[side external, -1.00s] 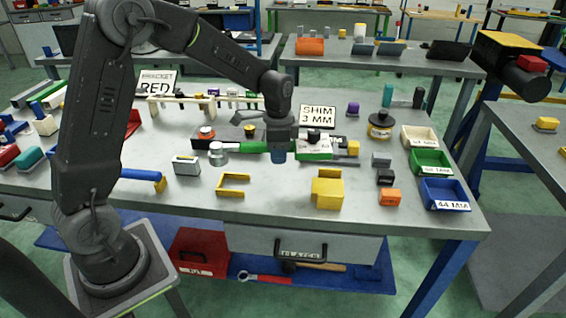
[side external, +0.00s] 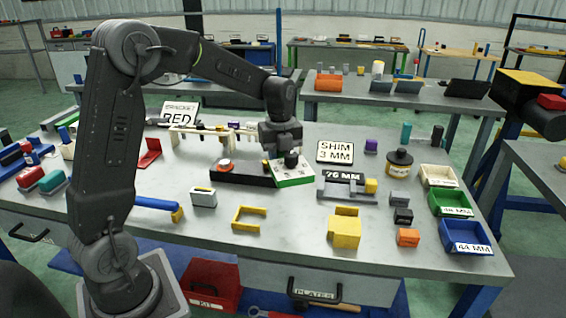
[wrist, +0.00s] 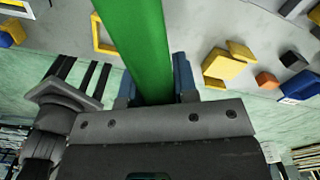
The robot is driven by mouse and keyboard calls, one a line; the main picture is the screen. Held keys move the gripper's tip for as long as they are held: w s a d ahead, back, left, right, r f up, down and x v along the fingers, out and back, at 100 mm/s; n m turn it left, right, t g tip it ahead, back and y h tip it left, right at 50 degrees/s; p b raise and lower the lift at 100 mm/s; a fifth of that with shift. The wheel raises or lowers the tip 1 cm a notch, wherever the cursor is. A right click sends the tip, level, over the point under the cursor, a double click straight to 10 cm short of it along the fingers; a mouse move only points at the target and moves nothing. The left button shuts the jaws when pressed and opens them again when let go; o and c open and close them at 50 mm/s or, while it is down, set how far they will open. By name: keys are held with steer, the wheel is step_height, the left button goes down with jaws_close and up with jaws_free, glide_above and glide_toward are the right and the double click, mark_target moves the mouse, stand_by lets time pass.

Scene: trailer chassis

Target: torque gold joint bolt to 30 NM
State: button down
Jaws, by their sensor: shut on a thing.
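My gripper (wrist: 154,92) is shut on a green bar-shaped handle (wrist: 142,45), with a blue finger on each side of it in the wrist view. The handle runs up out of that picture, so its far end is hidden. I cannot make out a gold joint bolt.
A dark tray (side external: 243,174) with an orange-topped part lies left of the box. A cream rack (side external: 215,133) stands behind. Yellow blocks (side external: 344,228), a grey clamp-like fixture (side external: 345,191) and colored bins (side external: 450,203) are to the right.

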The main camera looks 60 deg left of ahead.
stand_by(0.3)
steer(key=shift+f, duration=4)
steer(key=c, duration=1.4)
jaws_free()
jaws_close()
